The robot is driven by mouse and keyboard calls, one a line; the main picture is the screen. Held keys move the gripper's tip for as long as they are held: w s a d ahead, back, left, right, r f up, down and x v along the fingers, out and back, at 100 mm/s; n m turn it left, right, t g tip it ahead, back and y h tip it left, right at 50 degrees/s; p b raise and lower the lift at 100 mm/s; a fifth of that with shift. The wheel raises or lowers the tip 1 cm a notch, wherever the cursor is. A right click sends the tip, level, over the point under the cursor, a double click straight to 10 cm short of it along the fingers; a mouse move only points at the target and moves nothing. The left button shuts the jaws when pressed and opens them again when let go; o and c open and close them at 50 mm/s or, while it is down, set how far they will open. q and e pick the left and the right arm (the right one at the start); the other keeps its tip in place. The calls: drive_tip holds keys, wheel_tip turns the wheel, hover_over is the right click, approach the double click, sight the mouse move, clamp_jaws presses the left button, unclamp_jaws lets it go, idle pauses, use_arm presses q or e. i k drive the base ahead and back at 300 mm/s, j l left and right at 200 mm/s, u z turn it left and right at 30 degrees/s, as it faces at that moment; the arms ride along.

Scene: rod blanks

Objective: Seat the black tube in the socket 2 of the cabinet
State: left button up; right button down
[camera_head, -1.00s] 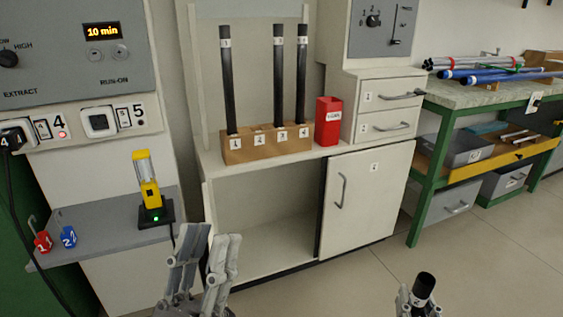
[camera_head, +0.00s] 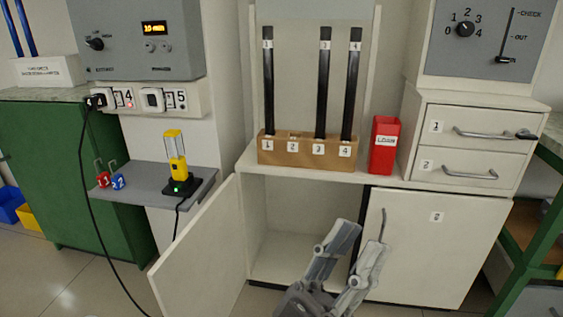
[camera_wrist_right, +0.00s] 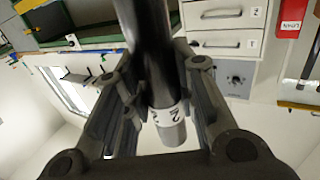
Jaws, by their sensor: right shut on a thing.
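The black tube (camera_wrist_right: 150,60) shows in the right wrist view, with a white band marked 2 near one end. My right gripper (camera_wrist_right: 160,95) is shut on it; neither shows in the head view now. In the head view, a wooden block (camera_head: 283,157) on the cabinet (camera_head: 260,182) has sockets labelled 1 to 4. Black tubes stand upright in 1, 3 and 4. Socket 2 (camera_head: 294,134) is empty. My left gripper (camera_head: 360,232) is open and empty, in front of the lower cabinet, below the block.
A red bin (camera_head: 384,148) stands right of the block, beside the drawers (camera_head: 465,145). The cabinet's left lower door (camera_head: 200,250) stands open; the right one (camera_head: 437,250) is shut. A yellow device (camera_head: 177,155) stands on a grey shelf at left. Tall tubes flank socket 2.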

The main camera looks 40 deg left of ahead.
sight(294, 163)
drive_tip(key=l+u, duration=0.1)
drive_tip(key=u, duration=0.4)
drive_tip(key=l+u, duration=0.1)
drive_tip(key=u, duration=0.35)
drive_tip(key=l+u, duration=0.15)
drive_tip(key=u, duration=0.35)
